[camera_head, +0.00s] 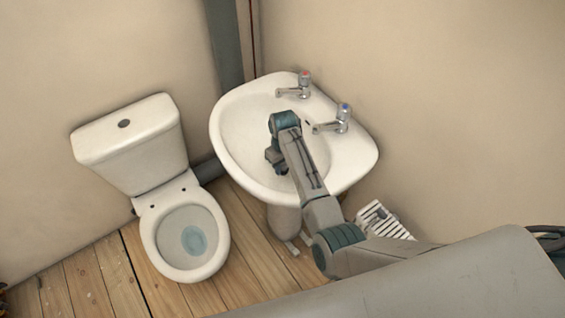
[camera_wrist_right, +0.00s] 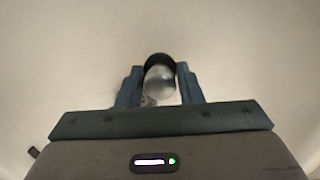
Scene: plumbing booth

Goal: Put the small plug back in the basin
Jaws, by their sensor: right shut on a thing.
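The white basin (camera_head: 236,135) is on the wall, with two taps at its back edge. My right gripper (camera_head: 277,160) is down inside the bowl, seen from above and partly hidden by its own wrist. In the right wrist view, the gripper (camera_wrist_right: 160,85) is shut on the small plug (camera_wrist_right: 160,80), a rounded silvery piece between the two fingers. A dark round shape (camera_wrist_right: 158,58) shows just beyond the plug; I cannot tell whether it is the drain hole or part of the plug. My left gripper is not in view.
The red-marked tap (camera_head: 296,88) and the blue-marked tap (camera_head: 337,121) stand close to my right arm. A toilet (camera_head: 150,150) stands left of the basin. A white slatted object (camera_head: 382,220) is on the floor at right. The wooden floor (camera_head: 95,277) is open in front.

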